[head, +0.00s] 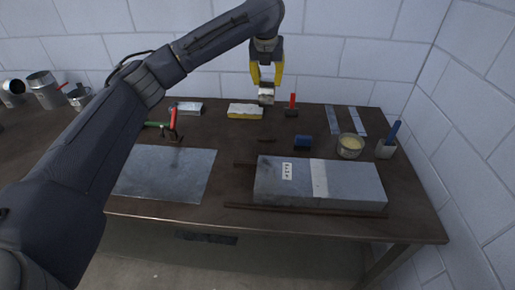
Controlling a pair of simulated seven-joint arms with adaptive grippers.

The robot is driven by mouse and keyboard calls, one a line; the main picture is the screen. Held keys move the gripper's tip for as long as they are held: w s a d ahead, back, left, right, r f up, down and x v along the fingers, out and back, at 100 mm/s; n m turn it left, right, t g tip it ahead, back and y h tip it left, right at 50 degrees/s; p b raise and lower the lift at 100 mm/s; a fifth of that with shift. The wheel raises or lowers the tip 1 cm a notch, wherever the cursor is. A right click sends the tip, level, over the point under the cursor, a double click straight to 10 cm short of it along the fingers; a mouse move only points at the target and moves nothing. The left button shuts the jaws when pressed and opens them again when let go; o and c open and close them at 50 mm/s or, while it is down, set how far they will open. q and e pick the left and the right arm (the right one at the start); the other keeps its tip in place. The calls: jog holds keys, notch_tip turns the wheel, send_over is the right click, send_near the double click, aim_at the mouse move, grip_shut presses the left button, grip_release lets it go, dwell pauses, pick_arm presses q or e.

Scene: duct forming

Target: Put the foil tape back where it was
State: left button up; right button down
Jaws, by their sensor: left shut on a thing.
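My left gripper (266,83), with yellow fingers, points down over the back of the table. It is shut on a small silvery-white piece that looks like the foil tape (266,95). The tape is between the fingertips, near the back edge of the table; I cannot tell whether it touches the tabletop. A grey sheet-metal duct (345,184) with a paler band across it and a white label lies at the front right. My right gripper is not in view.
A yellow-and-white block (245,111) lies just left of the tape, and a red-handled tool (292,105) stands just right. A blue item (303,143), an open tin (350,146) and metal strips (345,120) lie farther right. A flat metal sheet (166,174) covers the front left.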

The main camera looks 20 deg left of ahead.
pick_arm(q)
jog(key=shift+a+f, duration=0.15)
notch_tip(320, 180, down, 20)
jog(key=shift+r, duration=0.2)
dwell(0.6)
jog(key=shift+f, duration=0.1)
jog(key=o, duration=1.3)
jog(key=shift+f, duration=0.1)
jog(key=v, duration=1.2)
